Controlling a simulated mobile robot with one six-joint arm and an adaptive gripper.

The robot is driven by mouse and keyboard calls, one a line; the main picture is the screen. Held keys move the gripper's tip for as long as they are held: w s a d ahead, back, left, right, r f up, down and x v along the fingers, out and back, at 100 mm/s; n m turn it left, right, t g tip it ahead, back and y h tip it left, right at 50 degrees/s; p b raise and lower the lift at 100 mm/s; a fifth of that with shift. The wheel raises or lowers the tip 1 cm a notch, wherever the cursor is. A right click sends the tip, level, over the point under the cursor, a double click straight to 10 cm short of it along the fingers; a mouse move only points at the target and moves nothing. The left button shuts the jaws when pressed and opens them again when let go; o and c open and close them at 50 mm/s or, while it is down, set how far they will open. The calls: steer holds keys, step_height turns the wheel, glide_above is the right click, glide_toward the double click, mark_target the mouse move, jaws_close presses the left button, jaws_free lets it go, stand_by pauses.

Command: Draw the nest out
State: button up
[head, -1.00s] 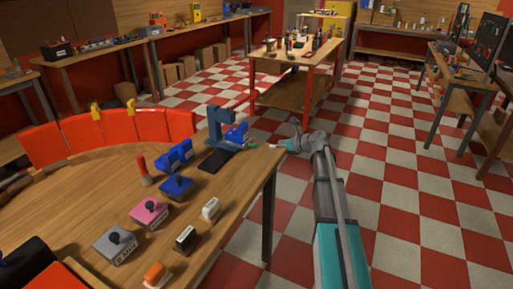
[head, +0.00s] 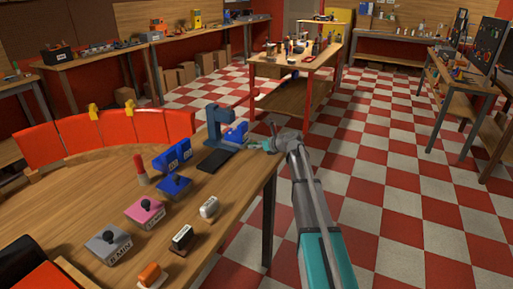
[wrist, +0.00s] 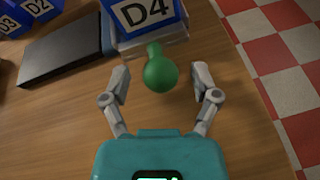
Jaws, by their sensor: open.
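A blue block marked D4 (wrist: 145,14) sits on a pale, see-through base (wrist: 172,48), which may be the nest. A green ball-ended handle (wrist: 160,74) sticks out from this base toward me. In the head view the blue block (head: 236,131) is at the blue stand (head: 216,125) near the table's far right corner. My gripper (wrist: 160,80) is open, with one finger on either side of the green ball and a gap on both sides.
A black plate (head: 214,160) lies in front of the stand. More blue blocks (head: 174,154) stand to its left. Several stamp-like blocks, including a pink one (head: 145,211), lie nearer on the wooden table (head: 90,190). Checkered floor (head: 380,150) is open on the right.

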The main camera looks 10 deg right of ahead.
mark_target(234, 175)
steer(key=shift+c, duration=0.2)
jaws_close()
steer(key=shift+s+a, duration=0.1)
steer(key=s+a, duration=0.3)
steer(key=s, duration=0.1)
steer(key=s+a, duration=0.4)
steer(key=s, duration=0.1)
steer(key=s+a, duration=0.4)
steer(key=s, duration=0.1)
steer(key=shift+a, duration=0.1)
steer(key=shift+o, duration=0.2)
jaws_free()
steer(key=shift+a, duration=0.1)
steer(key=shift+w, duration=0.15)
